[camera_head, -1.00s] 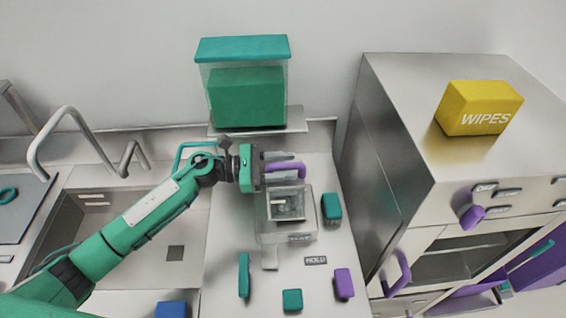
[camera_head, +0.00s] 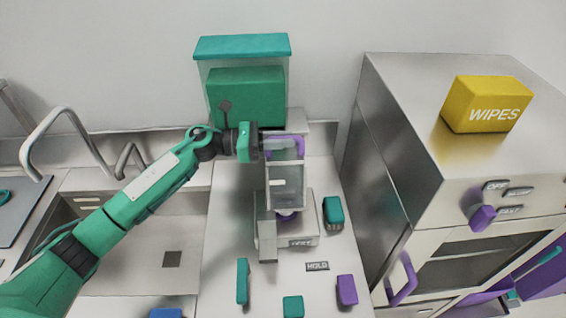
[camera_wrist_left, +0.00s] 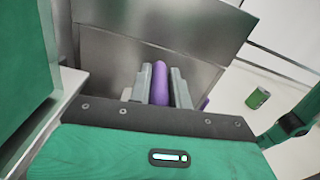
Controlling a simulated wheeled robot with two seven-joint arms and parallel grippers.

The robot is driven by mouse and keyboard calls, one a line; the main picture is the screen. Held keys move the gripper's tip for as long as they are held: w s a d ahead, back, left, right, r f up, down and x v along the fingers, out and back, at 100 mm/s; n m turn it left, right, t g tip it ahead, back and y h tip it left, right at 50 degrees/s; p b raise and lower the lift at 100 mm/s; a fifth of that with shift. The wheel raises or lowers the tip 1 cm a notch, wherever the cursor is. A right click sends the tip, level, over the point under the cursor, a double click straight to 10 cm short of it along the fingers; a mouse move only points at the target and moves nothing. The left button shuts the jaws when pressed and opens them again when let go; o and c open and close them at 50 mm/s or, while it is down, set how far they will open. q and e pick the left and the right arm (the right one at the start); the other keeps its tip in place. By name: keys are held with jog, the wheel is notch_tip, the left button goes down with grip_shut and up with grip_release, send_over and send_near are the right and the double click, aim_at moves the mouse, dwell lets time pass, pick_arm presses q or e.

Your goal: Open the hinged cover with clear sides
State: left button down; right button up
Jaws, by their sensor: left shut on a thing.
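The hinged cover (camera_head: 285,188) with clear sides is tilted up, close to upright, at the back of its grey base (camera_head: 300,236) in the head view. My left gripper (camera_head: 284,144) is at the cover's top edge, shut on its purple handle (camera_head: 301,147). In the left wrist view the handle (camera_wrist_left: 161,84) sits between the two grey fingers. A small purple part (camera_head: 287,215) shows in the base below the cover. My right gripper is out of view.
A teal-lidded clear bin (camera_head: 242,47) stands behind on a ledge. A steel oven cabinet (camera_head: 415,140) with a yellow wipes box (camera_head: 487,104) is to the right, a sink (camera_head: 165,245) to the left. Small teal and purple blocks lie in front of the base.

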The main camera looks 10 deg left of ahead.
pick_arm(q)
jog(key=shift+w+a+n+b, duration=0.25)
jog(key=shift+w+n+b, duration=0.4)
jog(key=shift+w, duration=0.6)
jog(key=shift+w+a+r+n, duration=0.15)
jog(key=shift+w+r+n, duration=0.15)
jog(key=shift+w, duration=0.2)
